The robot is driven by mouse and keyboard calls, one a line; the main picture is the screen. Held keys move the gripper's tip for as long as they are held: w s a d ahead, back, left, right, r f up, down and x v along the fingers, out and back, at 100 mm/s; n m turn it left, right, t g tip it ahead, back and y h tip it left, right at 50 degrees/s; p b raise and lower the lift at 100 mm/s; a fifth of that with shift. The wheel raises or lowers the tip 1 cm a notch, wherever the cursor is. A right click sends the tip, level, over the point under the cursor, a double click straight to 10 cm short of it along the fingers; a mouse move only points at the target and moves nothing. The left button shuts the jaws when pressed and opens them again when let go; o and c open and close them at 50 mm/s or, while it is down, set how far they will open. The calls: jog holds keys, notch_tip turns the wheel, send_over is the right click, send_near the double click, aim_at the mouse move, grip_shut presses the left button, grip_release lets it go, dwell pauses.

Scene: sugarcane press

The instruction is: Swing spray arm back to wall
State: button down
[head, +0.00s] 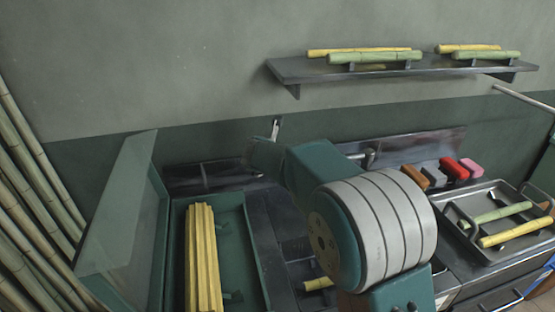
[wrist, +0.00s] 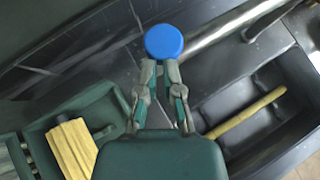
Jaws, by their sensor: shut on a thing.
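In the wrist view a round blue knob (wrist: 163,41) sits at the tips of my gripper (wrist: 164,68), whose fingers are closed in on it. In the head view my gripper (head: 267,148) is small and partly hidden behind my own arm, near the dark wall panel. A short piece of metal tube (head: 366,156) shows behind my arm there; the blue knob cannot be made out.
A green bin (head: 252,262) holds yellow canes (head: 203,258), beside a raised clear panel (head: 122,205). A basin (wrist: 288,88) holds one cane. A metal tray (head: 476,250) with canes and several coloured brushes (head: 455,169) stand right. A wall shelf (head: 400,70) hangs above.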

jog(key=v, duration=1.1)
jog(key=s+d+r+n+t+y, duration=0.2)
jog(key=s+d+r+n+y, duration=0.15)
jog(key=r+n, duration=0.45)
jog(key=s+d+r+n+t+y, duration=0.1)
jog(key=s+d+r+n+y, duration=0.25)
jog(key=n, duration=0.75)
jog(key=s+d+f+n+g+h, duration=0.1)
jog(key=s+d+f+n+g, duration=0.1)
jog(key=s+d+f+n, duration=0.3)
jog(key=s+d+f+n+g+h, duration=0.2)
jog(key=s+d+f+n, duration=0.3)
jog(key=s, duration=0.7)
jog(key=s+d+f+n+g+h, duration=0.2)
jog(key=s+d+f+n+g, duration=0.2)
jog(key=s+n, duration=0.5)
jog(key=shift+d+f, duration=0.4)
jog(key=shift+d, duration=0.15)
jog(key=shift+w, duration=0.1)
